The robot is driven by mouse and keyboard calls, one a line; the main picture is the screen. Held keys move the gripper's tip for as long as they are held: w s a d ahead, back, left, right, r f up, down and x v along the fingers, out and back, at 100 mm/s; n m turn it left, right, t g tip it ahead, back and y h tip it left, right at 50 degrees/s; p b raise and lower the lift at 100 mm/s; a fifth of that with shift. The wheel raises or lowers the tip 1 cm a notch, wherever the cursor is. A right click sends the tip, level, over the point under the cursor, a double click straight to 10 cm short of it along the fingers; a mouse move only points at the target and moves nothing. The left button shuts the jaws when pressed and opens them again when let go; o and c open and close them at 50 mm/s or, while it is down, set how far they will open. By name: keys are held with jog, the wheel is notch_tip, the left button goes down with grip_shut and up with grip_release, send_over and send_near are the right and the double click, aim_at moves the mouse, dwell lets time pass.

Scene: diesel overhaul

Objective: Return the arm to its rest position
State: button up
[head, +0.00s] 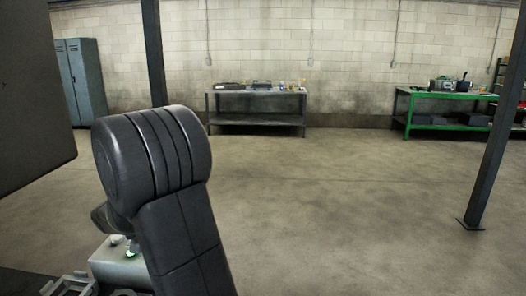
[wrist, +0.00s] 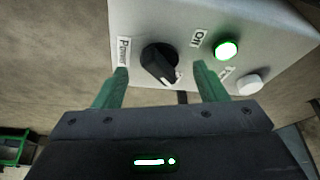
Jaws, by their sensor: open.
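My gripper (wrist: 158,88) is in the wrist view, with its two green fingers apart and nothing between them. Beyond the fingertips is a light grey control box (wrist: 195,25) with a black rotary knob (wrist: 159,62), which appears apart from the fingers. A lit green button (wrist: 226,49) and a white button (wrist: 249,84) sit to the right of the knob. In the head view my bent arm (head: 165,170) fills the left foreground and hides part of the box (head: 118,262); the gripper's fingers cannot be made out there.
A grey workbench (head: 257,92) with small items stands at the back wall. A green bench (head: 440,95) is at the back right. Dark posts (head: 492,130) stand right and left, and a locker (head: 82,80) is far left. The middle floor is clear.

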jog(key=shift+d+r+n+g+y+p, duration=0.15)
jog(key=shift+n+y+p, duration=0.2)
jog(key=shift+n+p, duration=0.65)
jog(key=shift+n+g+y+p, duration=0.15)
jog(key=shift+n+y+p, duration=0.2)
jog(key=shift+n+p, duration=0.65)
jog(key=shift+n, duration=0.6)
jog(key=shift+y, duration=0.3)
